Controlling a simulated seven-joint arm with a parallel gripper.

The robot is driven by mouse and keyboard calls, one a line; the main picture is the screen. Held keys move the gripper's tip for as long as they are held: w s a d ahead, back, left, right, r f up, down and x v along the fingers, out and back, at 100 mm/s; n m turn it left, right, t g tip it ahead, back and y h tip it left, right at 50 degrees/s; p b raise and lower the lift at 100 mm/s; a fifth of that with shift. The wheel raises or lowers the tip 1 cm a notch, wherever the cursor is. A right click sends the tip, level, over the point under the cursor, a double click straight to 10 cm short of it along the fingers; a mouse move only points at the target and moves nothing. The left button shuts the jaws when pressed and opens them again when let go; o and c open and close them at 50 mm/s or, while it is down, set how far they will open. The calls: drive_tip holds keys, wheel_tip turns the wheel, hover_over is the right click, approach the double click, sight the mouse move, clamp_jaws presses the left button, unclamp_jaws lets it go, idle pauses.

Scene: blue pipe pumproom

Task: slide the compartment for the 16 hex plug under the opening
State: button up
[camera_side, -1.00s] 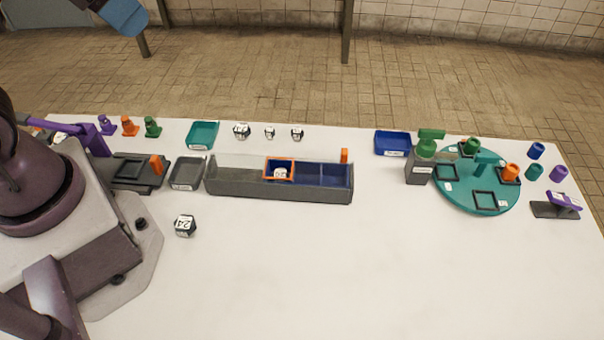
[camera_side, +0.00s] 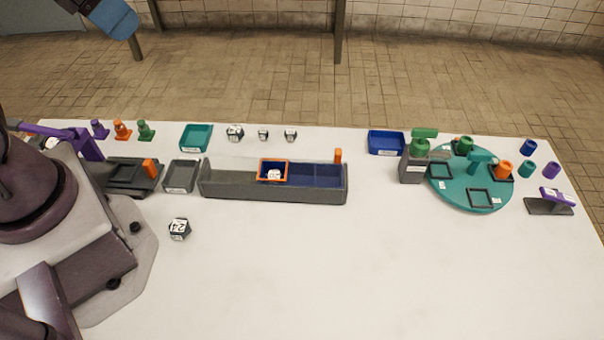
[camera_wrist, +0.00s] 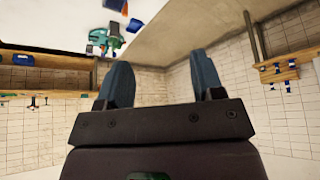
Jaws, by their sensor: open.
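A long grey trough (camera_side: 225,185) lies across the table. A dark blue slider (camera_side: 325,175) with compartments sits in its right part, and an orange handle (camera_side: 338,156) stands up at the slider's back edge. An orange-rimmed opening (camera_side: 260,172) is over the trough's middle, and a small black-and-white piece (camera_side: 273,175) shows inside it. Its marking is too small to read. My gripper (camera_wrist: 162,80) is open and empty in the wrist view. In the side view its blue fingers (camera_side: 112,18) are high at the top left, far from the trough.
A black-and-white hex plug (camera_side: 179,229) lies in front of the trough. Three similar plugs (camera_side: 263,134) stand behind it. A grey tray (camera_side: 181,176) is left of the trough, a blue tray (camera_side: 386,143) and teal turntable (camera_side: 467,195) right.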

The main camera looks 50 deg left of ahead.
drive_tip(key=shift+c, duration=0.8)
drive_tip(key=shift+d+f, duration=0.1)
drive_tip(key=shift+f, duration=0.05)
drive_tip(key=shift+c, duration=0.3)
drive_tip(key=m+g, duration=0.6)
drive_tip(key=m, duration=0.3)
hover_over(338, 151)
wheel_tip(338, 151, down, 16)
drive_tip(key=f, duration=0.1)
wheel_tip(338, 151, down, 12)
clamp_jaws()
